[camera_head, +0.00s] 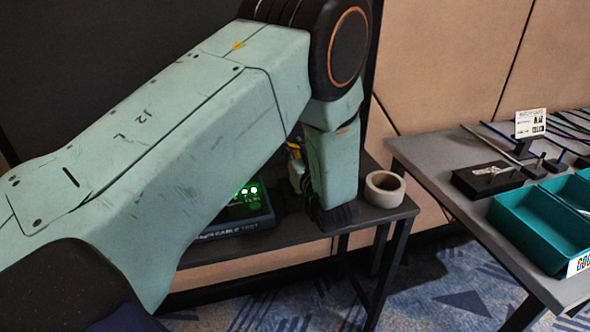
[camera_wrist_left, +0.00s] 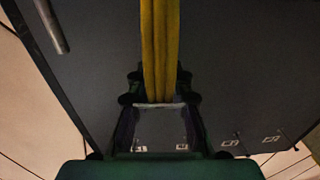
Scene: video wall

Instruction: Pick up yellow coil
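The yellow coil (camera_wrist_left: 160,50) shows in the left wrist view as several yellow strands side by side, running from the top edge down between my left gripper's fingers. My left gripper (camera_wrist_left: 160,85) has dark fingers close against both sides of the strands and looks shut on them. In the head view my left arm reaches in from the left and bends down to the small dark table, with the dark gripper (camera_head: 335,215) at its surface. A bit of yellow (camera_head: 294,150) shows beside the arm; the rest is hidden behind it. My right gripper is not in view.
A cable test device (camera_head: 240,222) with green lights stands on the small dark table (camera_head: 300,231), partly behind my arm. A pale ring-shaped roll (camera_head: 384,189) stands at its right end. A grey table (camera_head: 425,165) with teal bins (camera_head: 540,235) is further right, across a gap.

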